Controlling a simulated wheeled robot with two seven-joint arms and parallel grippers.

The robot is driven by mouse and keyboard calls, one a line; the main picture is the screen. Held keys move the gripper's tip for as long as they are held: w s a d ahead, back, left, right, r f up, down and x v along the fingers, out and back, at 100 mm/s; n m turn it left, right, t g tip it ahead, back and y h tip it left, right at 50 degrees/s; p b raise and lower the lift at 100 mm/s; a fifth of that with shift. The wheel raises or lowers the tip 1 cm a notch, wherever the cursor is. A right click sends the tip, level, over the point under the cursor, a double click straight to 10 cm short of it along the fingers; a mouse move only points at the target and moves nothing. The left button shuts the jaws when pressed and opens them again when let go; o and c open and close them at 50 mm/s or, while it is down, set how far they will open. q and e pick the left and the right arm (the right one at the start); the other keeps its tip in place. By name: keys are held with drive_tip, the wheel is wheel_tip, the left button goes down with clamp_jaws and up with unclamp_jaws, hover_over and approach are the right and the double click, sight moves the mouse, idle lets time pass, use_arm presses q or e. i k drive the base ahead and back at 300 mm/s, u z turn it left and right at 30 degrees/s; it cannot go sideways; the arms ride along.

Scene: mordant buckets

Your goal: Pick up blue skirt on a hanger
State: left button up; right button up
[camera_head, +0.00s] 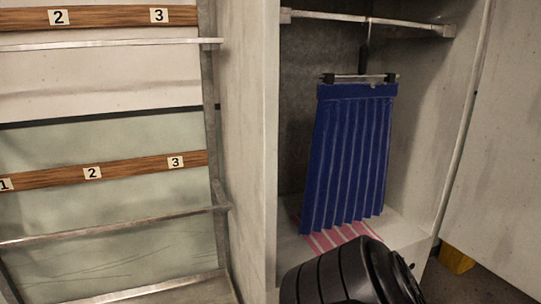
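The blue pleated skirt (350,155) hangs inside the open cabinet right of centre. Two black clips of a hanger (360,76) hold it by the waistband. The hanger's dark stem rises to a metal rail (370,18) across the top of the cabinet. The skirt hangs slightly turned, its lower hem above the cabinet floor. A black rounded arm part of mine is at the bottom, below the skirt and apart from it. No gripper fingers of either hand are in view.
A red and white striped cloth (340,236) lies on the cabinet floor under the skirt. The cabinet's left wall (252,150) separates it from a rack with numbered wooden strips (100,174) and metal bars. A yellow block (456,260) is at the lower right.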

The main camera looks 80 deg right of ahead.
sight(347, 178)
drive_tip(key=z, duration=1.8)
